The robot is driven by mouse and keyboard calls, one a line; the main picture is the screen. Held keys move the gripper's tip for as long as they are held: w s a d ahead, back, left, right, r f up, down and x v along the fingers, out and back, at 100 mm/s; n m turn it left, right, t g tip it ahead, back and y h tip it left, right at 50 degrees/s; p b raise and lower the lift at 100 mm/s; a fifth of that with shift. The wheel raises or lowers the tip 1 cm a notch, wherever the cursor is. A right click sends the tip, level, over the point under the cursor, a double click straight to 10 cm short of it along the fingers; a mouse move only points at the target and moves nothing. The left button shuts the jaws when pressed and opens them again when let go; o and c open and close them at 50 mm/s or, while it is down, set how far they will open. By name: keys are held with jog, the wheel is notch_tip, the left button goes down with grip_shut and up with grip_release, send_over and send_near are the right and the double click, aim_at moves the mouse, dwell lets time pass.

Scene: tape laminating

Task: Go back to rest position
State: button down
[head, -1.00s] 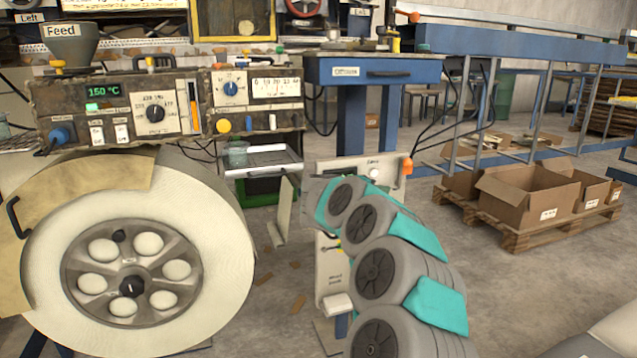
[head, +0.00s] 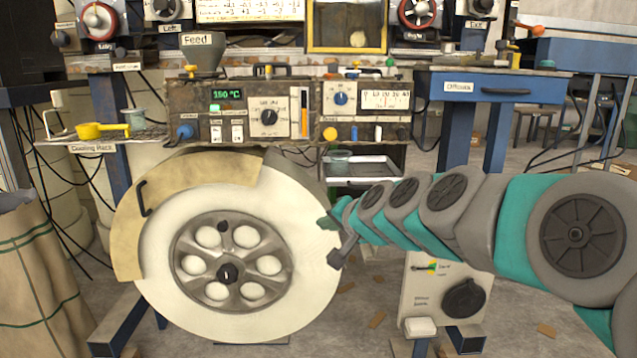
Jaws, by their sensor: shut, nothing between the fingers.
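My arm (head: 470,215) reaches in from the right edge of the head view, grey with teal parts. My gripper (head: 336,256) is the small dark end at its left tip, in front of the right edge of the big white wheel (head: 190,312). It is shut and holds nothing. I cannot tell whether it touches the wheel. The wheel has a grey hub with several round holes and a tan cover on its upper left.
A control panel (head: 287,128) reading 150 °C stands behind the wheel, with a grey funnel (head: 203,57) marked Feed. A blue Offcuts table (head: 560,90) is at right. A yellow scoop (head: 88,130) lies on the Cooling Rack. A sack (head: 40,290) stands at left.

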jog(key=s+d+f+n+g+h, duration=0.2)
jog(key=s+d+f+g, duration=0.2)
jog(key=s, duration=0.9)
jog(key=s+d+f+n+g+h, duration=0.2)
jog(key=s+d+f+g, duration=0.2)
jog(key=s+f, duration=0.5)
jog(key=s+d+f+n+g+h, duration=0.1)
jog(key=s+d+f+g, duration=0.3)
jog(key=s, duration=1.5)
notch_tip(320, 180, down, 3)
jog(key=shift+d+r+n+g+h, duration=0.2)
jog(key=shift+d+n+g+h, duration=0.2)
jog(key=shift+d, duration=0.3)
